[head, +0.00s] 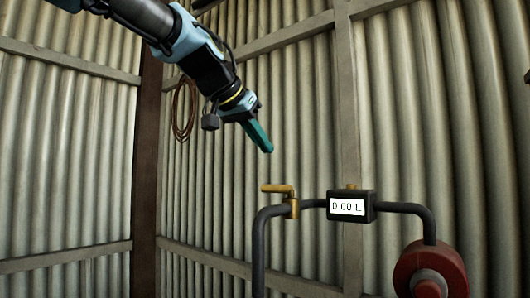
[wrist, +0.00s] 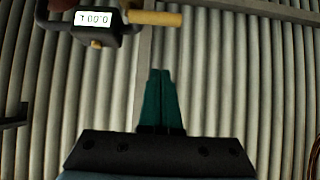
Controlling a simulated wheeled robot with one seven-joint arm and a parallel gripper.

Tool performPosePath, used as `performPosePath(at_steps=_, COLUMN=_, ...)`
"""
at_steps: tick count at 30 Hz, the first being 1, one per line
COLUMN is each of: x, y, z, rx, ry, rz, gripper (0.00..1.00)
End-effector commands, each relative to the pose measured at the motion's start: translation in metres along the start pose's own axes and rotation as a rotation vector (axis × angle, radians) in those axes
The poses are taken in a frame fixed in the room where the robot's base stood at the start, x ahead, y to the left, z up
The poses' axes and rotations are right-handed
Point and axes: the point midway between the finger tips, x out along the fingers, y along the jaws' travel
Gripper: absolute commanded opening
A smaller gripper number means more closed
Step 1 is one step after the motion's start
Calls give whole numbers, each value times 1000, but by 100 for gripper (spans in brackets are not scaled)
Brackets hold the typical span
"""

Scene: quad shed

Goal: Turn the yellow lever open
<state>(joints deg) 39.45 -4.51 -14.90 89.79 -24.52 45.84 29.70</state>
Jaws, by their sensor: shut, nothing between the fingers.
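The yellow lever (head: 278,189) sits on a brass valve (head: 291,208) on a dark pipe, its handle lying level and pointing left in the head view. In the wrist view the lever (wrist: 155,18) shows at the top, beside the meter. My gripper (head: 265,146) has teal fingers held shut and empty, above and a little left of the valve, apart from it. In the wrist view my gripper (wrist: 160,72) points up the picture, with its fingertips below the lever.
A black meter (head: 367,205) with a white display reading 0.00 L stands right of the valve. A red reel-like part (head: 432,272) is at lower right. A coiled hose or rope (head: 184,108) hangs on the corrugated wall. Space left of the lever is clear.

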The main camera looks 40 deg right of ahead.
Motion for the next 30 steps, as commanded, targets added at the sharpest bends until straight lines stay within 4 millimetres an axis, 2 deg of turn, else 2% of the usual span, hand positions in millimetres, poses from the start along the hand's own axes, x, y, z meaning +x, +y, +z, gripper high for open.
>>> performPosePath(at_steps=12, x=83, y=1, z=-2, rx=-1, ry=-5, rz=5, gripper=0)
performPosePath(at_steps=21, x=72, y=1, z=32, rx=-1, ry=-2, rz=1, gripper=0)
performPosePath(at_steps=30, x=71, y=0, z=38, rx=0, ry=0, rz=0, gripper=0)
